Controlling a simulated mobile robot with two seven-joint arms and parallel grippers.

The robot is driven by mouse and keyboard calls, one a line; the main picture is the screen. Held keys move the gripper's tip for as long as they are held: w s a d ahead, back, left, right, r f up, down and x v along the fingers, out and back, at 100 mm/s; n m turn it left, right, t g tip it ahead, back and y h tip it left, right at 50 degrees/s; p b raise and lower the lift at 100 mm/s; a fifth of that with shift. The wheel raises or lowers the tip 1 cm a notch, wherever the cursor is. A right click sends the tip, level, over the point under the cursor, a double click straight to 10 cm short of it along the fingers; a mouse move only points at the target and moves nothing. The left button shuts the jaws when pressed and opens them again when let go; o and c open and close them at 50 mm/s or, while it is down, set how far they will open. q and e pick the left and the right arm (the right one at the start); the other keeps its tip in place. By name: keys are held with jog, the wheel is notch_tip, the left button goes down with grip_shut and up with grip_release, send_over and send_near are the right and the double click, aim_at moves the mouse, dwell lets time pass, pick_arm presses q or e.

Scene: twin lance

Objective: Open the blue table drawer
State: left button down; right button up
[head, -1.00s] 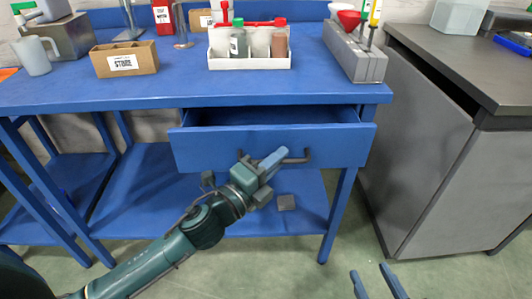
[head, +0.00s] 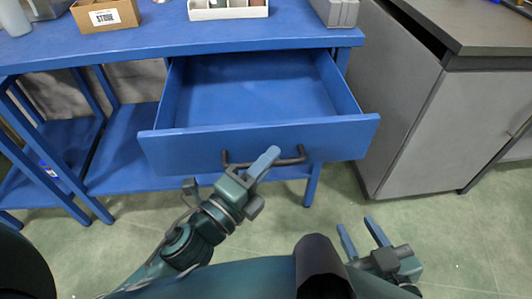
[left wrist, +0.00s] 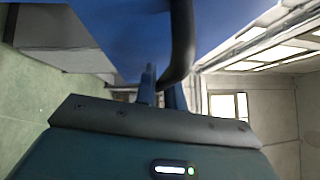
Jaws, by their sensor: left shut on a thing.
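The blue table drawer (head: 255,145) is pulled well out from under the blue tabletop in the head view, and its inside looks empty. A dark bar handle (head: 287,160) is on its front face. My left gripper (head: 264,164) is shut on the handle. In the left wrist view, the handle (left wrist: 183,45) runs down between the fingers of my left gripper (left wrist: 162,88). My right gripper (head: 360,232) is at the lower right of the head view, with its fingers apart and empty, clear of the drawer.
The blue table (head: 100,50) carries a cardboard box (head: 107,15) and a white tray (head: 230,10) near its front edge. A grey cabinet (head: 425,120) with a dark top stands to the right. Open floor (head: 440,230) lies in front of it.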

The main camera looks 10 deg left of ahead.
pick_arm(q)
jog(key=c, duration=1.8)
grip_release()
pick_arm(e)
jog(key=shift+f, duration=0.15)
pick_arm(q)
jog(key=shift+o, duration=0.2)
jog(key=b+v, duration=0.3)
jog(key=v, duration=1)
pick_arm(e)
jog(key=shift+w+a+n+t+y, duration=0.25)
jog(key=shift+a+n+t+y, duration=0.35)
jog(key=shift+t, duration=0.4)
pick_arm(q)
jog(key=shift+s+a+r, duration=0.1)
pick_arm(e)
jog(key=shift+d+r, duration=0.1)
jog(key=shift+r, duration=0.1)
